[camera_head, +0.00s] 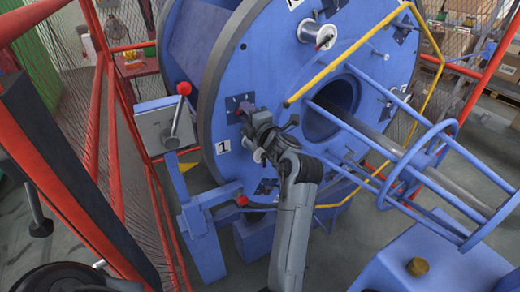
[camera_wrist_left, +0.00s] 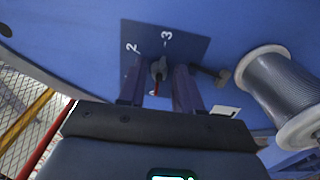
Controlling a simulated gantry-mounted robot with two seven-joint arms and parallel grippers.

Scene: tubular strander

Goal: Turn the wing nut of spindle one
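The wing nut (camera_wrist_left: 158,68) shows in the left wrist view as a small grey piece with a red pointer, on a dark plate (camera_wrist_left: 190,45) marked with numbers such as 2 and 3. My left gripper (camera_wrist_left: 157,88) points at it, with one finger on each side and visible gaps between. In the head view my left gripper (camera_head: 246,112) is at the blue disc (camera_head: 225,100), hiding most of the wing nut. A white label with a 1 (camera_head: 222,146) sits below left of it. My right gripper is not in view.
A wire spool (camera_wrist_left: 280,88) is right of the plate in the wrist view. A brown-tipped handle (camera_wrist_left: 215,76) lies near the right finger. A yellow bar (camera_head: 340,58) and blue cage (camera_head: 420,165) are to the right. A grey box with a red-knobbed lever (camera_head: 180,110) stands left.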

